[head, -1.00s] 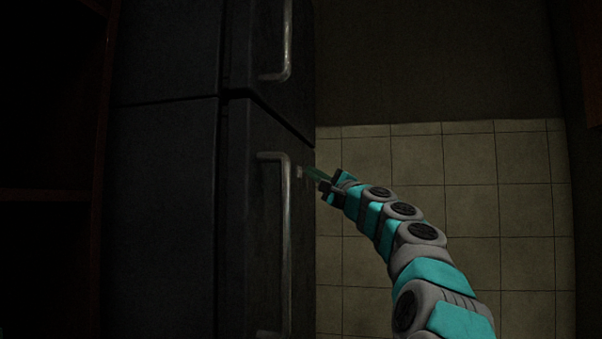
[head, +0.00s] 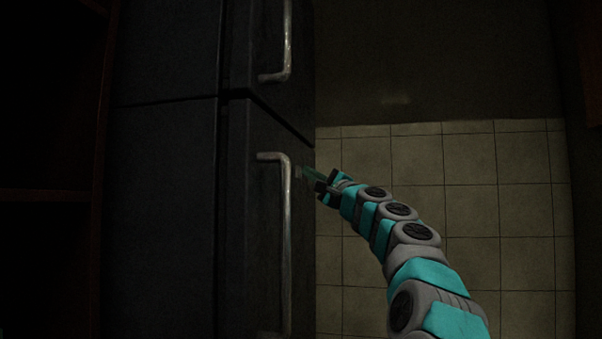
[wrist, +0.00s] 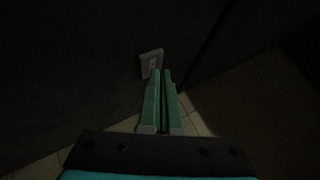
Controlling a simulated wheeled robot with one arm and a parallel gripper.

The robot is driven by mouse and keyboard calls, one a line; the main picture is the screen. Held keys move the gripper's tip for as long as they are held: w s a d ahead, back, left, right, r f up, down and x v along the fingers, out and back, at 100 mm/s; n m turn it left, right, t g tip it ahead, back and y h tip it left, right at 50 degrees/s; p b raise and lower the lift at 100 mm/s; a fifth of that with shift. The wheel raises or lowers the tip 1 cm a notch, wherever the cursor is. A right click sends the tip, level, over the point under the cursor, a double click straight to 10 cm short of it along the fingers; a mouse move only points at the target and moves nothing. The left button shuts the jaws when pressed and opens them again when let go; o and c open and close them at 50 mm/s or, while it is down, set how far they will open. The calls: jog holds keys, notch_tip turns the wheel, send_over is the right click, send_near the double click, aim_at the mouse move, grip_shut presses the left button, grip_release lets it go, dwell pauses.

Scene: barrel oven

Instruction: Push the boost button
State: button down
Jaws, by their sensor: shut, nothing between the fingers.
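A small pale plate with a light slot-like part on it, which looks like the boost button (wrist: 151,63), sits on a dark fridge face in the wrist view. In the head view it is only a faint spot beside the lower door handle, mostly behind my fingertips. My gripper (head: 306,173) is shut and empty, with green fingers together. In the wrist view my fingertips (wrist: 161,74) lie just right of and below the plate, very close. I cannot tell whether they touch it.
The dark fridge (head: 165,200) fills the left, with a lower handle (head: 286,240) and an upper handle (head: 287,40) left of my fingers. A tiled wall (head: 450,200) is behind my arm at right. The scene is dim.

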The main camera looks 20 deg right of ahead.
dwell(0.5)
jog(key=shift+s+d, duration=0.25)
jog(key=shift+d, duration=0.1)
jog(key=s+d+p, duration=0.1)
jog(key=s+d, duration=0.2)
jog(key=d, duration=0.2)
jog(key=shift+s, duration=0.2)
dwell(0.4)
dwell(0.3)
